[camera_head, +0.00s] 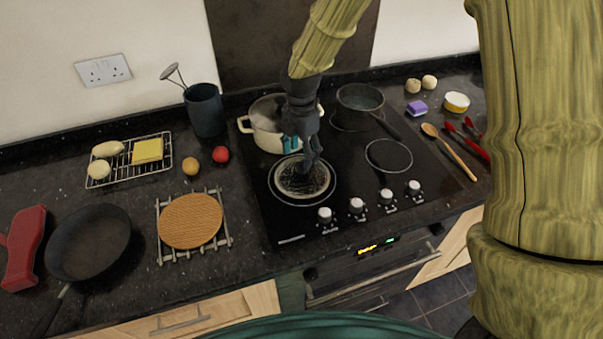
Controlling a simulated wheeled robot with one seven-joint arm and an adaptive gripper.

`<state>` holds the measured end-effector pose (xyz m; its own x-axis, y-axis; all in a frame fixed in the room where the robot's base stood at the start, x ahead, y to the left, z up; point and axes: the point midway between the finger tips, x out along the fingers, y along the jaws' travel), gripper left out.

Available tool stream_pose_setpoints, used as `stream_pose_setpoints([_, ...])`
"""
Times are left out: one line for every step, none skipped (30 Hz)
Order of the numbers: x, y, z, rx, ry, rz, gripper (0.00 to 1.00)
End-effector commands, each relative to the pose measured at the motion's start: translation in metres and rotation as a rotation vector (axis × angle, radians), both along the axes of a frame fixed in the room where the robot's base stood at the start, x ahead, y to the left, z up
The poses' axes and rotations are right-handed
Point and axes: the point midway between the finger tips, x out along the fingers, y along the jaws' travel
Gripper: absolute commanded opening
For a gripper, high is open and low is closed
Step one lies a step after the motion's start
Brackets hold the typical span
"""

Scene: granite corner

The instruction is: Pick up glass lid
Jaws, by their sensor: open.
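The glass lid (290,188) is a round, see-through disc with a pale rim. It lies flat on the front left ring of the black hob (350,205). My gripper (308,166) points down over the middle of the lid, with its dark fingers open and nothing seen held. The fingers hide the lid's centre, and I cannot tell whether they touch it. A cream pot (262,138) with side handles stands just behind on the hob, partly hidden by my gripper.
A dark pan (360,98) sits at the hob's back right, and the front right ring (389,155) is empty. Knobs (357,206) line the hob's front.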

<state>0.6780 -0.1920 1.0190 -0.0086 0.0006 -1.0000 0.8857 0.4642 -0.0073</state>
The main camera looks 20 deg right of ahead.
Motion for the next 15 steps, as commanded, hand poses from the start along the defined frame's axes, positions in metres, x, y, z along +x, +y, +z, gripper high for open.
stream_pose_setpoints([-0.001, 0.000, 0.000, 0.000, 0.001, 0.000, 0.60])
stream_pose_setpoints([-0.001, 0.000, -0.002, 0.000, 0.000, 0.000, 0.60])
stream_pose_setpoints([-0.002, 0.000, -0.004, 0.000, 0.001, 0.000, 0.60])
stream_pose_setpoints([-0.002, 0.000, -0.007, -0.001, 0.002, 0.001, 0.60])
stream_pose_setpoints([-0.002, 0.000, -0.010, -0.001, 0.002, 0.001, 0.60])
stream_pose_setpoints([-0.001, 0.000, -0.015, 0.000, 0.002, 0.001, 0.60])
stream_pose_setpoints([-0.001, -0.001, -0.017, 0.000, 0.002, 0.001, 0.60])
stream_pose_setpoints([-0.001, -0.001, -0.020, 0.000, 0.002, 0.001, 0.60])
stream_pose_setpoints([-0.001, -0.001, -0.025, -0.001, 0.002, 0.001, 0.60])
stream_pose_setpoints([-0.001, -0.001, -0.028, -0.001, 0.002, 0.001, 0.60])
stream_pose_setpoints([-0.001, -0.001, -0.032, -0.001, 0.002, 0.001, 0.60])
stream_pose_setpoints([-0.001, -0.001, -0.035, -0.001, 0.002, 0.001, 0.60])
stream_pose_setpoints([-0.001, -0.001, -0.038, 0.000, 0.001, 0.000, 0.60])
stream_pose_setpoints([-0.001, -0.001, -0.040, 0.000, 0.000, 0.000, 0.60])
stream_pose_setpoints([-0.001, -0.001, -0.043, 0.000, 0.000, 0.000, 0.60])
